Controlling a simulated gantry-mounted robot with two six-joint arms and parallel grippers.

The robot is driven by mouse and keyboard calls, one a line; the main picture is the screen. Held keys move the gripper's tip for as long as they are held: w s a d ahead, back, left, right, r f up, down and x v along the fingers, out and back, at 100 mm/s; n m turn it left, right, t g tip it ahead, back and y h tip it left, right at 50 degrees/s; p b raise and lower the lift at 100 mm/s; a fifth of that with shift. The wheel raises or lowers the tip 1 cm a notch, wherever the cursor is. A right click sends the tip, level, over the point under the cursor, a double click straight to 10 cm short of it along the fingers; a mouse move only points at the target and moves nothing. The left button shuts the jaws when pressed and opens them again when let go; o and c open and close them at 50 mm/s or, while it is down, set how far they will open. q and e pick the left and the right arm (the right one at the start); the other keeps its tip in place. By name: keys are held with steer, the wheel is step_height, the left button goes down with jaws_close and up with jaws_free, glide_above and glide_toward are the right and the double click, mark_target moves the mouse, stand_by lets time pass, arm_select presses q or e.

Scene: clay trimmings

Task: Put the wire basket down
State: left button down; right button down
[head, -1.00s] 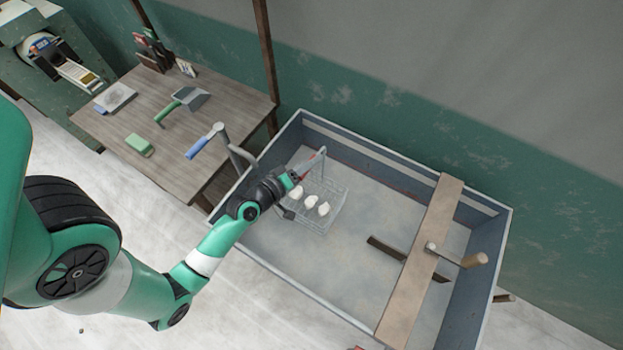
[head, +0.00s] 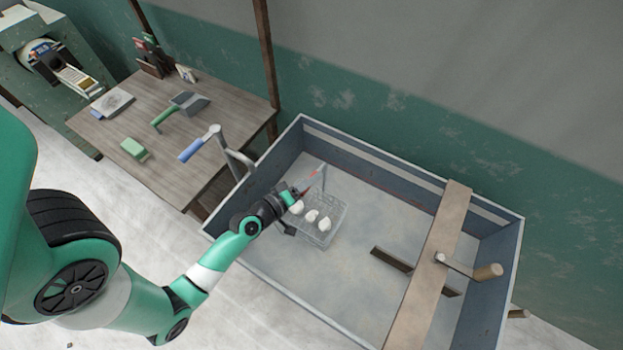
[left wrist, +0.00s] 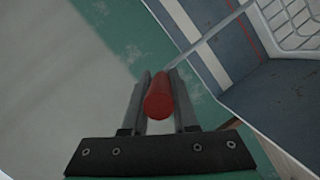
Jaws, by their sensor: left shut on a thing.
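The wire basket (head: 325,236) holds several white lumps (head: 311,215) and is inside the grey-blue tub (head: 375,169), near its left end. It looks roughly level. I cannot tell whether its base touches the tub floor. My left gripper (head: 297,192) is shut on the basket's red handle grip. In the left wrist view the red grip (left wrist: 159,98) sits between the two fingers of the gripper (left wrist: 160,92). Part of the basket's mesh (left wrist: 297,20) shows at the top right there. My right gripper is not in view.
A dark bar (head: 391,259) is near the plank. A wooden table (head: 160,165) holds a dustpan (head: 188,103) and green block (head: 134,149).

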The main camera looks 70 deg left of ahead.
arm_select(q)
steer(key=shift+f, duration=0.25)
steer(key=c, duration=0.7)
jaws_free()
steer(key=shift+r, duration=0.1)
steer(key=shift+r+p, duration=0.3)
steer(key=shift+r, duration=0.05)
steer(key=shift+s+r, duration=0.25)
steer(key=b+v, duration=0.3)
steer(key=v, duration=0.8)
steer(key=shift+s+d, duration=0.15)
steer(key=shift+d, duration=0.05)
